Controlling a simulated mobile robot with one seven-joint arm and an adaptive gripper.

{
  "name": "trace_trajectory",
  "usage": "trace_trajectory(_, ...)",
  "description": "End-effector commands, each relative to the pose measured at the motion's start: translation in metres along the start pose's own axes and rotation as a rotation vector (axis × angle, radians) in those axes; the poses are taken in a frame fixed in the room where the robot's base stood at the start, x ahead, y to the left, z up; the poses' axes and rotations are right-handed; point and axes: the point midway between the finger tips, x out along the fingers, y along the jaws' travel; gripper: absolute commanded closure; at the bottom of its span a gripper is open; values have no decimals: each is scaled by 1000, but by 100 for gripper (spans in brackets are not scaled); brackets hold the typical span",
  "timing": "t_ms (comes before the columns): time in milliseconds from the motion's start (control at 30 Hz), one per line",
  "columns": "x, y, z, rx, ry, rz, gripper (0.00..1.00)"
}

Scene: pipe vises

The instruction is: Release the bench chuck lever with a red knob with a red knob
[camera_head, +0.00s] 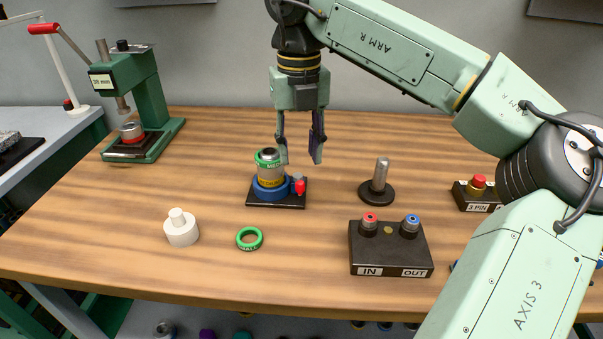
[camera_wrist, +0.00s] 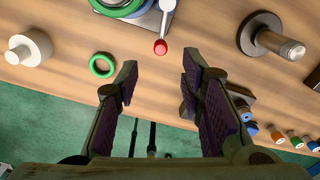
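The bench chuck (camera_head: 270,191) is a blue ring on a dark square plate, holding an upright part with a yellow band and a green ring on top. Its short lever carries a red knob (camera_head: 300,187) at the chuck's right side. In the wrist view the pale lever ends in the red knob (camera_wrist: 160,46), just beyond and between my fingertips. My gripper (camera_head: 301,160) is open and empty, pointing down above the knob and apart from it. The wrist view shows both spread fingers of my gripper (camera_wrist: 159,64). The chuck's upper part is cut off there.
A green ring (camera_head: 249,239) and a white stepped part (camera_head: 181,228) lie in front. A metal post (camera_head: 379,182) stands to the right, behind an IN/OUT box (camera_head: 390,250). A green press (camera_head: 142,100) stands at the back left. The wood around the chuck is mostly clear.

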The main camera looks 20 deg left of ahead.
Motion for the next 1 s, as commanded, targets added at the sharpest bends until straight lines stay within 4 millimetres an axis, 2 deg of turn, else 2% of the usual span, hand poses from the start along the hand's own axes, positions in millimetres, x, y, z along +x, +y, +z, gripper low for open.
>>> trace_trajectory(200,41,0,-1,-1,3,2,64)
trace_trajectory(400,65,0,0,1,2,2,64)
trace_trajectory(767,72,0,0,1,-1,1,64)
trace_trajectory(1000,72,0,0,0,-1,1,79)
